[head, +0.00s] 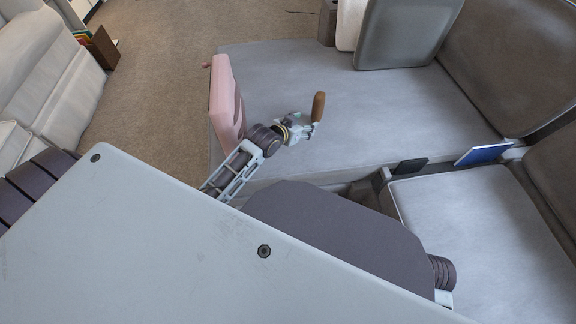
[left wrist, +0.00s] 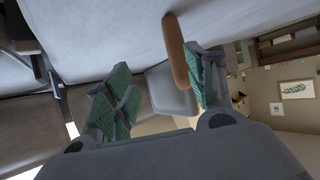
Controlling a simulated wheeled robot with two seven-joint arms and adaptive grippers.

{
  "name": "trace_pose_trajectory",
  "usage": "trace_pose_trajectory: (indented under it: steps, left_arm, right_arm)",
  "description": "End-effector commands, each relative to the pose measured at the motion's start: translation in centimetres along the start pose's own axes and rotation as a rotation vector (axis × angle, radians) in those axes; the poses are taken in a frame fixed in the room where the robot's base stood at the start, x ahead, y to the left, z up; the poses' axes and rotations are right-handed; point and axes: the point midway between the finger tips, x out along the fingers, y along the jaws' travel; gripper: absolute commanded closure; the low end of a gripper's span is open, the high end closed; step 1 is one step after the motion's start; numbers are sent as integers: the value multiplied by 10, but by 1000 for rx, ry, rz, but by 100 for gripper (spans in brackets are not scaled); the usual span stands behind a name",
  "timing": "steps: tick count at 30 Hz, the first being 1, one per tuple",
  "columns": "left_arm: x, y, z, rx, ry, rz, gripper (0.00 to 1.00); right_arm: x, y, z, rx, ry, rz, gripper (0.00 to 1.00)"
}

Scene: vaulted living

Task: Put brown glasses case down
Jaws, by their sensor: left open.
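The brown glasses case (head: 318,106) is a slim, rounded brown bar at the tip of my left gripper (head: 310,130), in front of the grey sofa seat (head: 370,110) in the head view. In the left wrist view the case (left wrist: 176,48) lies along the inner side of the right-hand finger. The green-padded fingers of the left gripper (left wrist: 165,95) stand wide apart, and the other finger is clear of the case. I cannot tell whether the case touches the seat. My right gripper is not in view.
A blue book (head: 483,153) and a dark flat item (head: 410,166) are at the right between seat sections. Grey back cushions (head: 400,32) stand behind. Much of the seat is bare.

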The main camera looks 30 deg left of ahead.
Motion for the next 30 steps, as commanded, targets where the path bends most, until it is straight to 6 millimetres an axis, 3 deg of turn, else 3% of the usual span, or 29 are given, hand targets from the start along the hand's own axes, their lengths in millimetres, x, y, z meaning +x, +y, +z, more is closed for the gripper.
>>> trace_pose_trajectory:
  steps: [9,18,24,30]
  left_arm:
    - [-54,51,88,-21,-250,52,45]
    - [-121,92,154,-44,-485,100,45]
    - [-158,108,180,-55,-596,121,45]
    - [-170,113,187,-59,-633,129,45]
  right_arm:
    - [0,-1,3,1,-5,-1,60]
    - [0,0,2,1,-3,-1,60]
    - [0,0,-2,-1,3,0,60]
    - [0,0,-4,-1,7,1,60]
